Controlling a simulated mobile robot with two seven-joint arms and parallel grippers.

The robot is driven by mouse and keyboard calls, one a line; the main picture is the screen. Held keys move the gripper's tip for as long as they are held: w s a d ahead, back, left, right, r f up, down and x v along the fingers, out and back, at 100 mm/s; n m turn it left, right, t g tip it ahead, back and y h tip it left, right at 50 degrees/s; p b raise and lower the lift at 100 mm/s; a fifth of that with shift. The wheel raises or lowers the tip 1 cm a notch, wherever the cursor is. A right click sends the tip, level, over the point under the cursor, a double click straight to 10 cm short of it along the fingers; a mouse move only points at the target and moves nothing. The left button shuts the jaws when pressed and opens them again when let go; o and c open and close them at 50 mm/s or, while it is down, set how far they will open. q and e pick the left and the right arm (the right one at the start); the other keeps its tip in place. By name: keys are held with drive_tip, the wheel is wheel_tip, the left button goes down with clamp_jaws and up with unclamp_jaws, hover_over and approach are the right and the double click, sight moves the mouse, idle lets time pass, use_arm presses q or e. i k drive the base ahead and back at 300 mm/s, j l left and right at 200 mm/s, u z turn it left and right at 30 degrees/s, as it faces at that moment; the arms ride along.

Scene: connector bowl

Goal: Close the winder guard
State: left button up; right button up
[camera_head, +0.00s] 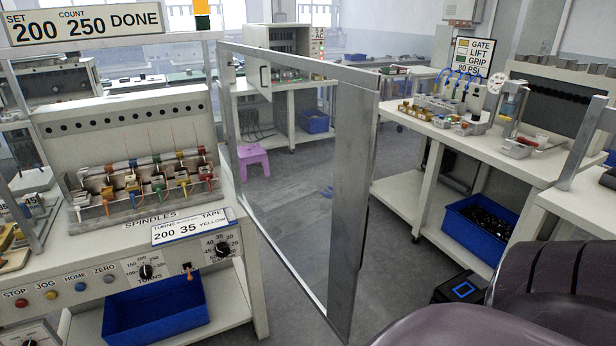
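The winder (120,115) stands at the left, with a row of colored spindles (140,185) on its bed. The winder guard (352,190) is a tall clear panel in a grey metal frame. Its far upright is beside the winder's right side, and its wide near upright stands out in the aisle. The guard is swung open, away from the spindles, which are uncovered at the front. Neither of my grippers shows in this view, and nothing is seen touching the guard.
Below the spindles is a control panel (130,270) with buttons and dials, above a blue bin (155,308). A right bench (480,150) holds fixtures, with another blue bin (485,232) beneath. A purple stool (253,158) stands farther back.

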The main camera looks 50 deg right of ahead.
sight(359, 91)
drive_tip(key=k+l+z, duration=0.15)
drive_tip(key=k+l, duration=0.4)
drive_tip(key=l+z, duration=0.15)
drive_tip(key=l, duration=1.25)
drive_tip(key=i, duration=0.05)
